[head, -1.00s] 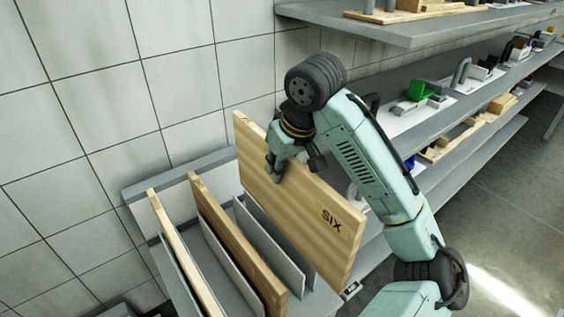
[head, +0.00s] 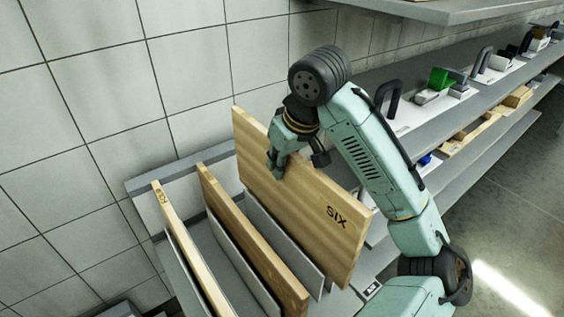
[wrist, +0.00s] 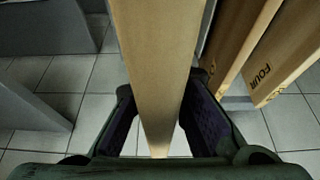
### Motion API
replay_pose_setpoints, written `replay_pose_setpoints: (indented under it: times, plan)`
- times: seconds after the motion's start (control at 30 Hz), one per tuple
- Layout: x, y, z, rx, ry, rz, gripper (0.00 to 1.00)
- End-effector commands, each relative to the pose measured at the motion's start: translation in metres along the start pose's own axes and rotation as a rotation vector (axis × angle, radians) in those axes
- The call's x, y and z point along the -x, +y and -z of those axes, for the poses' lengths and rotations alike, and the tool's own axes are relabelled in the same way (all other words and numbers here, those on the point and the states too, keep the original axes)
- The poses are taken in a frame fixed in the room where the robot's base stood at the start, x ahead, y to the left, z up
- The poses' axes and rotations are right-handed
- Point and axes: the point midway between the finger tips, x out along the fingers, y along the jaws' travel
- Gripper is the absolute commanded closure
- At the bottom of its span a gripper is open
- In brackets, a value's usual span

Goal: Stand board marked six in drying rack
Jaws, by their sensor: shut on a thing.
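The board marked SIX (head: 305,200) is a light wooden slab held on edge, upright, at the right side of the drying rack. My gripper (head: 277,165) is shut on its upper edge. In the wrist view the board (wrist: 157,70) runs between my two fingers (wrist: 160,115). The grey drying rack (head: 150,187) has thin upright dividers (head: 283,240), and the board is just right of one. Whether its bottom edge touches the rack floor is hidden.
Two other wooden boards stand in the rack to the left: a middle one (head: 250,240) and one marked FOUR (head: 190,245). That marking also shows in the wrist view (wrist: 262,72). Shelves (head: 420,140) with tools and blocks run along the right. A tiled wall is behind.

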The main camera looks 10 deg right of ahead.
Motion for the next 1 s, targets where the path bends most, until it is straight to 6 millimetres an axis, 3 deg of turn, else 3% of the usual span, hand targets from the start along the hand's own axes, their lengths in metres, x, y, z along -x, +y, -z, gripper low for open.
replay_pose_setpoints:
  times: [1.0]
  plan:
    - [-0.085, 0.0, -0.035, 0.0, 0.003, -0.001, 1.0]
